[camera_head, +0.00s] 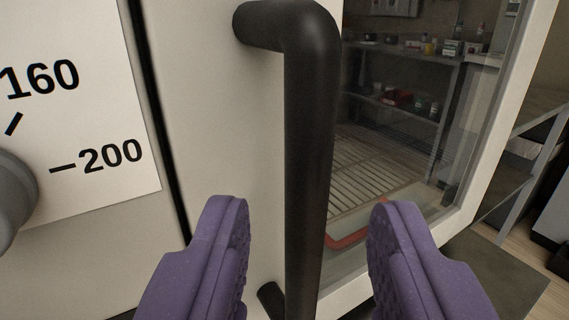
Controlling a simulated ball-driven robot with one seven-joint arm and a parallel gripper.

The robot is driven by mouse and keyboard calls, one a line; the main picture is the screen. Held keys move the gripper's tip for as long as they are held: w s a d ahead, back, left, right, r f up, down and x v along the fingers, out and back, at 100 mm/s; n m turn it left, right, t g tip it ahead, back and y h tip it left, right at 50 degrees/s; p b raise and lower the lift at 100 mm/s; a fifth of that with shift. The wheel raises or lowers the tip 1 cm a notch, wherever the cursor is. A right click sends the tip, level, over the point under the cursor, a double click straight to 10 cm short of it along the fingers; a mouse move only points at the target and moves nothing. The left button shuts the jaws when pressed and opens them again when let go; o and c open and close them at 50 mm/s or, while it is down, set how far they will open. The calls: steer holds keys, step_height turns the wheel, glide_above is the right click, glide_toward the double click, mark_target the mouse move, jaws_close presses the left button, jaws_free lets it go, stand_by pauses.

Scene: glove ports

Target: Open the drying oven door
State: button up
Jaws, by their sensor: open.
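The drying oven door (225,110) is a pale panel with a glass window (400,150). A dark vertical seam runs along its left edge, and the door looks shut. A thick black bar handle (310,130) stands upright off the door, bent back to the panel at top and bottom. My gripper (307,235) is open, with its two purple fingers at the bottom of the view. One finger is left of the handle and the other right of it, with a visible gap on both sides. Whether the fingertips reach the bar's depth is hard to tell.
A white dial plate (85,100) marked 160 and 200, with a grey knob (14,195), is left of the seam. Wire shelving (375,175) and a red-edged item (350,238) show through or in the glass. A grey shelf unit (515,160) stands at the right.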

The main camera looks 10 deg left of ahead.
mark_target(308, 201)
steer(key=w, duration=0.2)
steer(key=w+a, duration=0.1)
steer(key=w, duration=0.1)
steer(key=shift+w+b, duration=0.4)
jaws_close()
